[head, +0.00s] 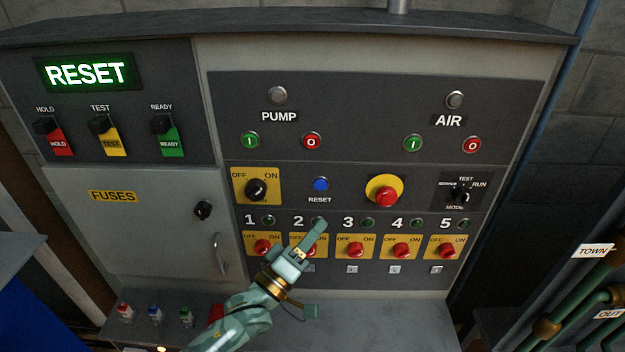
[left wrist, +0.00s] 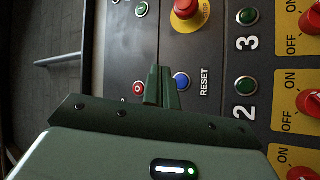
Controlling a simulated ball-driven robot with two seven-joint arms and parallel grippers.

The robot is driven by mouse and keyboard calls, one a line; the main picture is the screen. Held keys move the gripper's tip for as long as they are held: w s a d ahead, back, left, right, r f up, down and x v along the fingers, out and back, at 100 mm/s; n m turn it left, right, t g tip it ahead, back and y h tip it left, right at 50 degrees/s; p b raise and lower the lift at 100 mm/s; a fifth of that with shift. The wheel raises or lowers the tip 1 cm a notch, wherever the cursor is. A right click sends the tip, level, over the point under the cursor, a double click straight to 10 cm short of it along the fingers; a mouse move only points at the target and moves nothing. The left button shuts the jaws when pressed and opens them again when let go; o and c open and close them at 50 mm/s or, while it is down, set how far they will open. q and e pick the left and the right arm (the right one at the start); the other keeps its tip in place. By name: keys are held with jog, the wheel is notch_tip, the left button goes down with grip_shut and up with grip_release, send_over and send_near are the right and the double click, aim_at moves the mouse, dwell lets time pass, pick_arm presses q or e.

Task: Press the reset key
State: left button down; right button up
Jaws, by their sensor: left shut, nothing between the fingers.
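The blue round reset key (head: 321,184) sits in the middle of the grey control panel, above the word RESET. It also shows in the left wrist view (left wrist: 182,81), right beside the fingertips. My left gripper (head: 319,226) is shut and empty, below the key in the head view and in front of the numbered row. In the left wrist view its closed fingers (left wrist: 161,85) point at the panel just left of the key. I cannot tell whether they touch anything. My right gripper is not in view.
A red emergency button (head: 385,194) on a yellow disc is right of the key. A black OFF/ON knob (head: 257,190) is left of it. Several red rotary switches line the row below. A green display (head: 86,73) reads RESET. Pipes (head: 575,300) stand at the right.

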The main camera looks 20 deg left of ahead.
pick_arm(q)
jog(key=shift+s+r+n+t, duration=0.25)
jog(key=shift+r+n, duration=0.25)
jog(key=shift+n, duration=0.5)
jog(key=shift+w, duration=0.1)
jog(key=b, duration=0.4)
send_near(320, 184)
jog(key=w+d+r, duration=0.1)
jog(key=w+d, duration=0.1)
jog(key=w+d+r, duration=0.2)
dwell(0.8)
